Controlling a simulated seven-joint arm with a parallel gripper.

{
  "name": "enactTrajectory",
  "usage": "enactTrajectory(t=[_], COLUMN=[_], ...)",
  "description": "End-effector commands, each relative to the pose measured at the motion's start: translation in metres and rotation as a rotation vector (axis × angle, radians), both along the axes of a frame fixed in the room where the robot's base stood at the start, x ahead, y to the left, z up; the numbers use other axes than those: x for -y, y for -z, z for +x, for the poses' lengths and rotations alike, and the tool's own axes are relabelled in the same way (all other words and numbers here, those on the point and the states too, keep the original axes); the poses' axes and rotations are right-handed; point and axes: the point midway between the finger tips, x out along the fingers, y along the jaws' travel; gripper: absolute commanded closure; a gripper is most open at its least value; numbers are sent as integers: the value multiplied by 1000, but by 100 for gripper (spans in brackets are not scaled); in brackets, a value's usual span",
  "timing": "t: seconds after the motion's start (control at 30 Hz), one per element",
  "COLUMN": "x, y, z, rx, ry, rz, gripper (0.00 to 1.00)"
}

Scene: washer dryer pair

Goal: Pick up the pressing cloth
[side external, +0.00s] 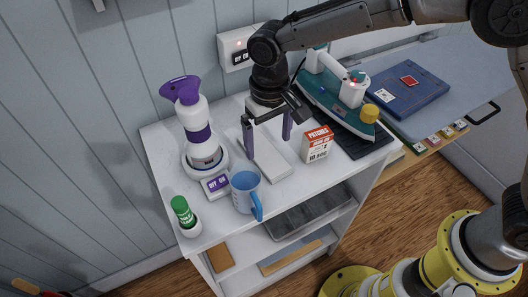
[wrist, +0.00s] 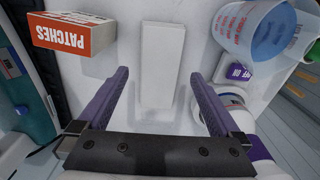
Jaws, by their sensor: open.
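A long, flat white slab, which looks like the folded pressing cloth (side external: 272,163), lies on the white cabinet top. It also shows in the wrist view (wrist: 163,62), ahead of and between the fingers. My gripper (side external: 268,143) is open and empty, with its purple fingers pointing down above the cloth. In the wrist view my gripper (wrist: 160,76) has one finger on each side of the cloth, with space between. I cannot tell how high the fingertips are above it.
The cabinet top (side external: 160,148) also holds a patches box (side external: 317,144), a blue cup (side external: 245,190), a white and purple steamer (side external: 198,130), a green-capped bottle (side external: 184,213) and an iron (side external: 335,100). The box and cup stand close on either side of the cloth.

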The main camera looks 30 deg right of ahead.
Motion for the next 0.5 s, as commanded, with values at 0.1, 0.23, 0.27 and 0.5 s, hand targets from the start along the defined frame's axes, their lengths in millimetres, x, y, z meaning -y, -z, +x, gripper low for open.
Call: enactTrajectory(t=[0.1, 0.23, 0.27, 0.5], x=[1, 0, 0, 0], y=[19, 36, 38, 44], z=[-1, 0, 0, 0], rx=[-4, -3, -3, -1], ry=[0, 0, 0, 0], rz=[-3, -2, -2, -1], gripper=[0, 0, 0, 0])
